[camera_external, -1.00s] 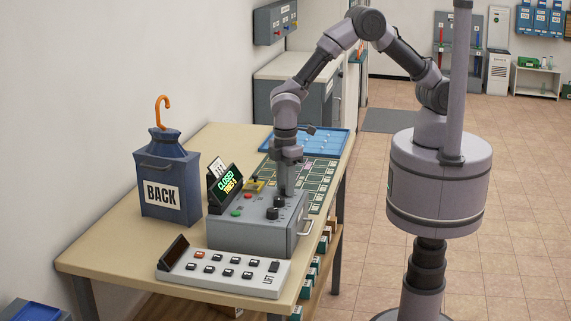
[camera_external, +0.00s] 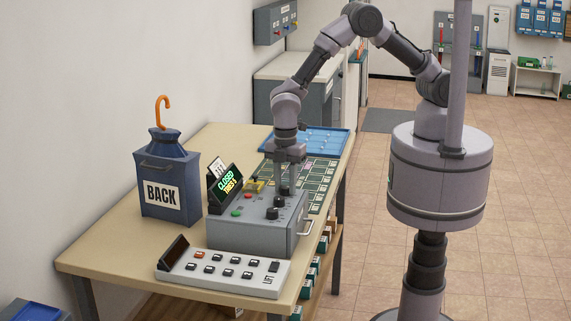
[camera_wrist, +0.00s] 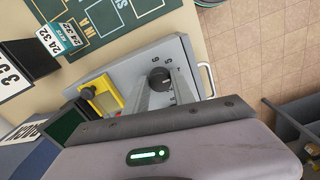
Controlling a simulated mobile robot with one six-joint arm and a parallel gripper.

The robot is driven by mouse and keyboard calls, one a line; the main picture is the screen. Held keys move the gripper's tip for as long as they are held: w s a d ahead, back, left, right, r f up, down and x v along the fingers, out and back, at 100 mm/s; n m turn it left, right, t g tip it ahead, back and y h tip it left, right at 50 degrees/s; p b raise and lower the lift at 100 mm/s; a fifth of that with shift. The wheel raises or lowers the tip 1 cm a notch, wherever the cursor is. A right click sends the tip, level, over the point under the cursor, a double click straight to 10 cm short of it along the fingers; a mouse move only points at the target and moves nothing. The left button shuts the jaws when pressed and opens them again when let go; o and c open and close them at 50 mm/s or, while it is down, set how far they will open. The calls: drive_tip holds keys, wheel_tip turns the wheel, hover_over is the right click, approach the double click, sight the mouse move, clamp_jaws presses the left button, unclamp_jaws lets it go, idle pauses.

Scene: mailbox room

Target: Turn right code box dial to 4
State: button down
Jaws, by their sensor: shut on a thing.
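The code box (camera_external: 245,236) is a grey case with a sloped top on the table. Black dials stand in a row on it, the nearest dial (camera_external: 272,213) and another dial (camera_external: 278,201) uncovered. My gripper (camera_external: 284,192) points straight down and is shut on the farthest dial of the row. In the wrist view this black dial (camera_wrist: 159,78) sits between my two fingertips. The dial's exact setting cannot be read.
A yellow part (camera_wrist: 100,97) with a dark knob lies beside the dial. A keypad (camera_external: 224,271) lies in front, a blue BACK bin (camera_external: 168,185) at left, and a green board (camera_external: 312,179) beyond.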

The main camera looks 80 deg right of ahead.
sight(285, 187)
idle(0.4)
drive_tip(key=c, duration=1.1)
unclamp_jaws()
drive_tip(key=shift+o, duration=0.2)
drive_tip(key=shift+r, duration=0.1)
wheel_tip(285, 187, up, 17)
drive_tip(key=p, duration=0.3)
drive_tip(key=shift+r, duration=0.15)
